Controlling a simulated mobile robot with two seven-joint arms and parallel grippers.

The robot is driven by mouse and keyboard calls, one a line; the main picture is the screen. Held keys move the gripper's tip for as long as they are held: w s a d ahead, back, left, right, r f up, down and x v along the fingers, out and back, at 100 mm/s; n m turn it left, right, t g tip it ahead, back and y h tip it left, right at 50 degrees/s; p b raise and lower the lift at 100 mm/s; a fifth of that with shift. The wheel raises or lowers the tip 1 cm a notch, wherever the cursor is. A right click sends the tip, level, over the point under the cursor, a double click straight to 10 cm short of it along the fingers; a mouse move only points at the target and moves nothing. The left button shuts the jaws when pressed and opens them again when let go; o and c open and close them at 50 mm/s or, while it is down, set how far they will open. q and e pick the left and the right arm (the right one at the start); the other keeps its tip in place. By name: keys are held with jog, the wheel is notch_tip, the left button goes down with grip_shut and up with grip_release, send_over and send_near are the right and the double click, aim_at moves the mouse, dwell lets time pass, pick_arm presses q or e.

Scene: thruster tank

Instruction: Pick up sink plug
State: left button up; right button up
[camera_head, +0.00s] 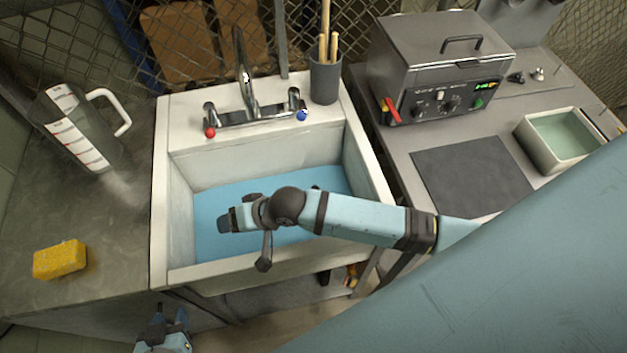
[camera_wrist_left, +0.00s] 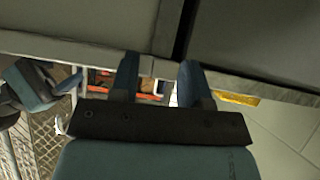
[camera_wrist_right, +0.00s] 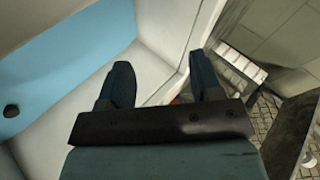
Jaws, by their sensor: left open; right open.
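A small dark round piece, which looks like the sink plug (camera_wrist_right: 12,110), lies on the blue sink bottom at the left edge of the right wrist view. In the head view my right arm crosses the sink (camera_head: 160,220) and may cover part of it; I cannot make it out clearly there.
A faucet (camera_head: 246,85) stands behind the sink beside a tool holder (camera_head: 325,80). A measuring jug (camera_head: 75,128) and yellow sponge (camera_head: 60,260) sit on the left counter. A grey machine (camera_head: 440,70) and a pale tray (camera_head: 524,146) stand on the right.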

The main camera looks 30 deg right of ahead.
notch_tip(320, 180, down, 5)
jog(key=w+d+m+g+h+b, duration=0.1)
jog(key=w+d+g+h+b, duration=0.1)
jog(key=b, duration=0.1)
jog(key=m+g+h+b, duration=0.3)
jog(key=m+h+b, duration=0.5)
jog(key=m+b, duration=0.15)
send_near(316, 188)
jog(key=shift+m, duration=0.25)
notch_tip(316, 188, down, 5)
jog(key=shift+w+d+r+b, duration=0.1)
jog(key=shift+w+d+b, duration=0.05)
jog(key=shift+b, duration=0.2)
jog(key=shift+d+f, duration=0.1)
jog(key=shift+f, duration=0.4)
jog(key=f, duration=0.2)
jog(key=d+f+b, duration=0.1)
jog(key=f, duration=0.1)
jog(key=shift+f, duration=0.3)
jog(key=c, duration=1)
